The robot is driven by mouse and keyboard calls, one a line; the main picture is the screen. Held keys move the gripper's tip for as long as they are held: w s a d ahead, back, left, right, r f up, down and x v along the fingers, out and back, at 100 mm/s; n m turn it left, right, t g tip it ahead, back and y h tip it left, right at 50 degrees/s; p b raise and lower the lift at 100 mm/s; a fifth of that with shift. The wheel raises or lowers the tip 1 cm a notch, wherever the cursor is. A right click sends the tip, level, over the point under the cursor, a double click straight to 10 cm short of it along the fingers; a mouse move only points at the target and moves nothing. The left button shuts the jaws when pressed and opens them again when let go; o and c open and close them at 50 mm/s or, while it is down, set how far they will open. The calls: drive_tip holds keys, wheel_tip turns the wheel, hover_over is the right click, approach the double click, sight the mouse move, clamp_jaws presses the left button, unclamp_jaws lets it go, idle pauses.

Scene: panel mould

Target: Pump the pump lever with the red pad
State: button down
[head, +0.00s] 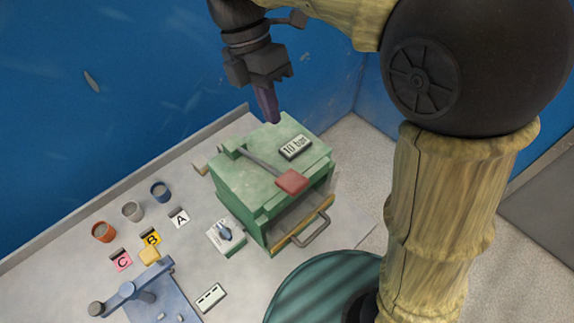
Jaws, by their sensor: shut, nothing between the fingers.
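The pump lever (262,162) is a thin grey bar on top of a green box (234,177). It runs from a green mount at the box's back left to a red pad (291,181) at its free end, near the box's front edge. My gripper (274,120) points down at the box's back edge, behind the lever and apart from the red pad. Its purple fingers are shut and empty. I cannot tell whether the fingertips touch the box.
A "10 bar" label (296,147) sits right of the lever. The box's front has a drawer-like handle (314,229). Left are three cups, including an orange one (104,231), letter tags, a small switch box (226,236) and a blue fixture (150,290). A blue wall (110,90) stands behind.

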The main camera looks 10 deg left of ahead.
sight(292, 180)
drive_tip(key=p+x, duration=0.3)
drive_tip(key=x, duration=1.1)
drive_tip(key=shift+p, duration=0.3)
